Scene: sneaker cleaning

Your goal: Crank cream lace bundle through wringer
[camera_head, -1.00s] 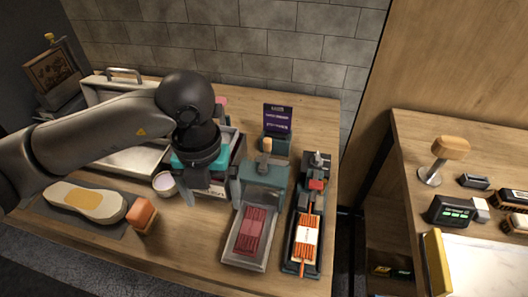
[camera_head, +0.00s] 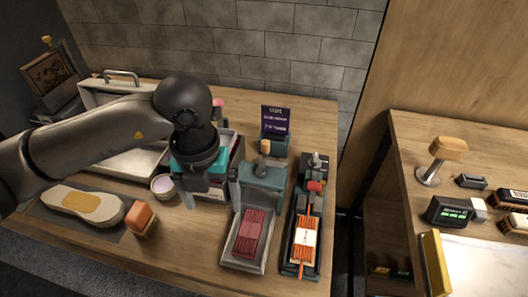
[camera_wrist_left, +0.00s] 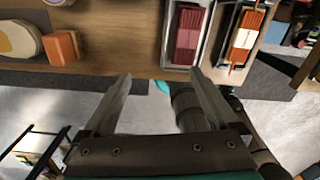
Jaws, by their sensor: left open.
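A teal wringer (camera_head: 262,174) with a wooden knob on top (camera_head: 265,147) stands near the table's right side. A pale tray (camera_head: 232,259) in front of it holds a dark red lace bundle (camera_head: 250,233), also in the left wrist view (camera_wrist_left: 187,33). I cannot make out a separate cream lace bundle. An orange bundle with a cream band (camera_head: 304,240) lies in a dark tray to the right. My left gripper (camera_head: 212,194) is open and empty, just left of the wringer, its fingers pointing down in the head view. My right gripper is not in view.
A small white cup (camera_head: 163,186), an orange block (camera_head: 140,217) and a pale shoe sole (camera_head: 85,204) lie to the left. A purple sign (camera_head: 275,121) stands behind the wringer. The front table edge is mostly clear.

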